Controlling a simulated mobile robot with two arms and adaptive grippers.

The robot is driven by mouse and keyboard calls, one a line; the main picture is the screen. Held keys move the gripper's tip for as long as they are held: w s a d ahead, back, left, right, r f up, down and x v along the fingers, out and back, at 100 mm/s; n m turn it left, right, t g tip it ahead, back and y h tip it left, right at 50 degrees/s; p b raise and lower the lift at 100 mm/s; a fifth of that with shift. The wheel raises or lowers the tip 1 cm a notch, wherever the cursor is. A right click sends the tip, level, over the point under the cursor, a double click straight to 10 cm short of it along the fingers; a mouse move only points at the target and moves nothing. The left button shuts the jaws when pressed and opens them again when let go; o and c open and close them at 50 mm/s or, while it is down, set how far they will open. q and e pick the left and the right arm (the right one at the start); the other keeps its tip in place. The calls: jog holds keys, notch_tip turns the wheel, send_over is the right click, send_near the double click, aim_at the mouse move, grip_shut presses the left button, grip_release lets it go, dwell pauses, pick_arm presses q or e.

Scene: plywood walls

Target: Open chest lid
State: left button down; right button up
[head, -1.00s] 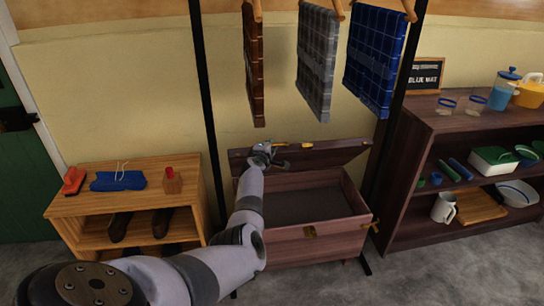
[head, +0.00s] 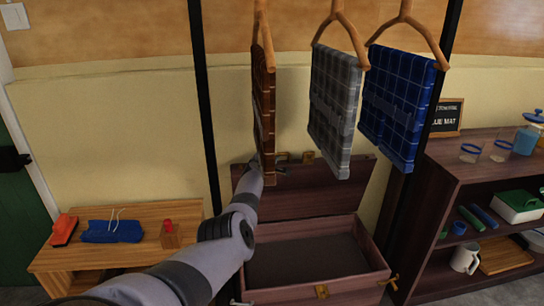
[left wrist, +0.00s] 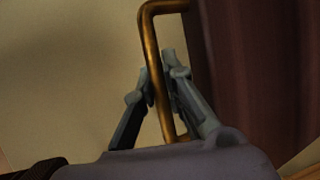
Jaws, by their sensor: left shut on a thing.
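The dark wooden chest (head: 370,287) stands open on the floor in the head view, its inside empty as far as I see. Its lid (head: 315,196) is raised and stands steeply at the back. My left gripper (head: 272,169) is at the lid's top left edge, partly hidden by the hanging brown cloth. The left wrist view shows the gripper (left wrist: 158,85) with its fingers on either side of a brass handle (left wrist: 152,40), shut on it. The dark lid wood (left wrist: 265,70) is at the right there. My right gripper is out of view.
Brown (head: 263,115), grey (head: 336,100) and blue checked cloths (head: 400,100) hang from hangers in front of the lid. A light wooden bench (head: 60,262) is left of the chest. A dark shelf (head: 450,165) with kitchenware stands to the right.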

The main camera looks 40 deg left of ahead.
pick_arm(q)
jog(key=shift+r, duration=0.1)
jog(key=c, duration=1.9)
grip_release()
jog(key=shift+c, duration=0.2)
jog(key=shift+s+d, duration=0.1)
jog(key=shift+d, duration=0.1)
jog(key=shift+v, duration=3.6)
jog(key=shift+a, duration=0.15)
